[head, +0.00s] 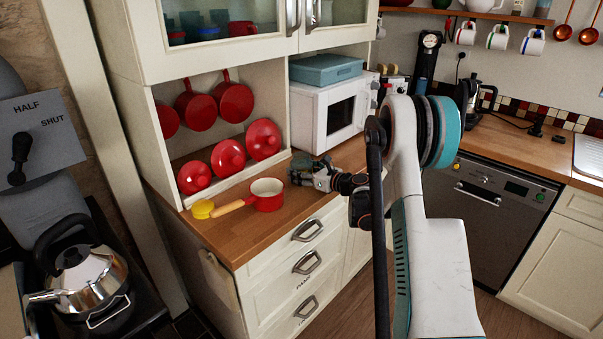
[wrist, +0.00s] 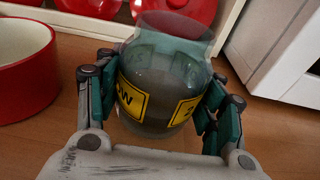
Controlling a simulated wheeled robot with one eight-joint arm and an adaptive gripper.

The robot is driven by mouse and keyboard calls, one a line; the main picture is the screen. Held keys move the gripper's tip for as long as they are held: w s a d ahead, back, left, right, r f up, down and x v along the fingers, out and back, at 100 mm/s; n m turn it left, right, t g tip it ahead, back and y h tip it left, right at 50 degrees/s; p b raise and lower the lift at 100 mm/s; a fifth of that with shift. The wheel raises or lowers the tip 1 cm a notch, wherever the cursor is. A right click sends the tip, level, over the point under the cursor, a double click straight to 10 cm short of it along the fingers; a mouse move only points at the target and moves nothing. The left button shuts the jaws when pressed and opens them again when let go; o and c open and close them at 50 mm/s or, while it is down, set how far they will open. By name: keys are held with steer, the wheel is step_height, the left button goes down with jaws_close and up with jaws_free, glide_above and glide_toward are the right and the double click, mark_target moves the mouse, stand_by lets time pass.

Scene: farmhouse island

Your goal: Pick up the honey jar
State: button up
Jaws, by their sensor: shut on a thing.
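A see-through glass jar (wrist: 172,62) with yellow, black-lettered labels stands upright in the middle of the wrist view. Its lettering is only partly readable, and I cannot tell clearly what is inside. I take it for the honey jar. My gripper (wrist: 160,98) has its teal fingers on both sides of the jar and is shut on it. In the head view my gripper (head: 308,173) is low over the wooden counter, right of the red saucepan. The jar is hard to make out there. I cannot tell whether its base touches the counter.
The red saucepan (head: 268,194) and a small yellow bowl (head: 202,209) are on the counter (head: 235,236) to the left. Red lids (head: 228,157) lean behind. A white microwave (head: 330,113) with a blue box (head: 326,69) on top stands behind right. A cupboard (head: 215,30) hangs above.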

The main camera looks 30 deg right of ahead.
step_height(320, 180, up, 19)
steer(key=p, duration=0.5)
